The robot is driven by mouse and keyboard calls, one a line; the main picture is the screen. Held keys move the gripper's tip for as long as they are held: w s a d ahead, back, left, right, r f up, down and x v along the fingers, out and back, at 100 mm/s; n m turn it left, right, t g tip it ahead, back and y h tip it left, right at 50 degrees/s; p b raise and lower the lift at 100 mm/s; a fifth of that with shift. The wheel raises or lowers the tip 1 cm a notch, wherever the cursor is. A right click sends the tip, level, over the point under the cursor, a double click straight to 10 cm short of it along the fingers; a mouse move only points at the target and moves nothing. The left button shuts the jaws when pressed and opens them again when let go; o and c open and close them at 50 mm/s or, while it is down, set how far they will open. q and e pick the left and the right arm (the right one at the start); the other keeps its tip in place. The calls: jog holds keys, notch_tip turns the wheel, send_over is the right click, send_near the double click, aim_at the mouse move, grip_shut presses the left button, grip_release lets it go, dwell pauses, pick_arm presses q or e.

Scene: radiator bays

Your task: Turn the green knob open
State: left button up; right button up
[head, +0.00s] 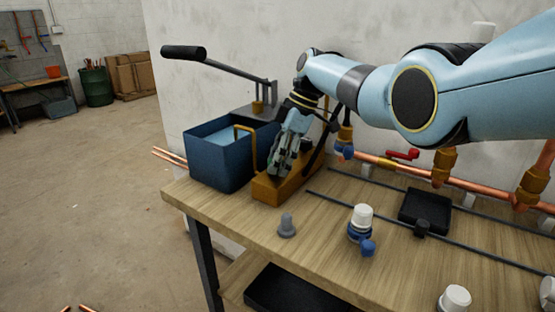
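I see no knob that is clearly green in the head view. A red lever handle (404,154) sits on the copper pipe along the wall. A blue knob (345,151) hangs under a brass fitting. My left gripper is out of view.
The wooden workbench (240,213) carries a blue bin (215,160), a lever press (240,72), a white-and-blue valve head (361,218), a grey plug (287,226), a black tray (425,208) and dark rods. Open floor (80,190) lies to the left.

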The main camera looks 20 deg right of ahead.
jog(key=shift+o, duration=0.8)
jog(key=v, duration=1.2)
